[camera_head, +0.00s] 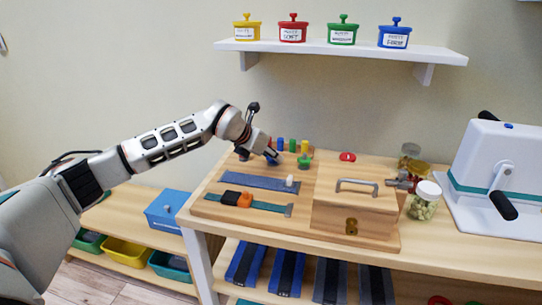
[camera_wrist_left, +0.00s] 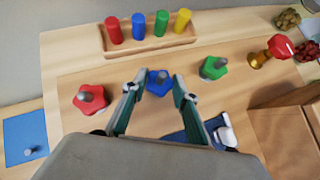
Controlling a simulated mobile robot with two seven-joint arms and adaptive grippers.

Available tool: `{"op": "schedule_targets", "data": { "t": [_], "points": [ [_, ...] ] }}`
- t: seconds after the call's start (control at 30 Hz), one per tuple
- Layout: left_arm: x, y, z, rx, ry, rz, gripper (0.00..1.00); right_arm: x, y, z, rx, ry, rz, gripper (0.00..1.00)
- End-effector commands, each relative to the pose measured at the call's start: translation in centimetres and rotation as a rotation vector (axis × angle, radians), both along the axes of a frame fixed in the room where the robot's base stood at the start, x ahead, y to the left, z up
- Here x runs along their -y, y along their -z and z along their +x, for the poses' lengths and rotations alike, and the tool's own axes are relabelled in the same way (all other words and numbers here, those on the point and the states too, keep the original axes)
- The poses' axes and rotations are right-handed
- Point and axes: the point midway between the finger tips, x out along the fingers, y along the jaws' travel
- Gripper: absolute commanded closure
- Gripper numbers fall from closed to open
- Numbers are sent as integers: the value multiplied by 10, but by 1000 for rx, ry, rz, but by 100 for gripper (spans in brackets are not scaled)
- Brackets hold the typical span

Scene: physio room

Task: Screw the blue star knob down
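The blue star knob (camera_wrist_left: 158,86) sits on a grey threaded stud on the wooden board, and the stud's top shows at its centre. In the head view a bit of the blue knob (camera_head: 272,159) shows under my left gripper (camera_head: 262,152). In the left wrist view the two green-grey fingers of my left gripper (camera_wrist_left: 160,80) are spread, one tip on each side of the blue knob. A small gap seems to show on both sides; contact is unclear. My right gripper is not in view.
A red star knob (camera_wrist_left: 90,98) and a green star knob (camera_wrist_left: 213,67) flank the blue one. A wooden peg rack (camera_wrist_left: 150,36) stands behind. A wooden box (camera_head: 352,212), blue strap (camera_head: 258,182) and glass jars (camera_head: 424,201) are nearby. A shelf (camera_head: 340,46) hangs above.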

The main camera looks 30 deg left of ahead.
Motion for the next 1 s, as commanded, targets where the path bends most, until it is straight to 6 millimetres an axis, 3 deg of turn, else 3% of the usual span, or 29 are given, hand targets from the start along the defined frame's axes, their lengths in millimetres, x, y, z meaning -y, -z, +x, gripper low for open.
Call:
{"op": "schedule_targets", "data": {
  "t": [0.27, 1.0],
  "points": [
    [-1, 1, 0, -4, 33, 0, 93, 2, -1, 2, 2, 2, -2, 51],
    [-5, 4, 1, -7, 410, -1, 93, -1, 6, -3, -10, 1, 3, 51]
  ]
}}
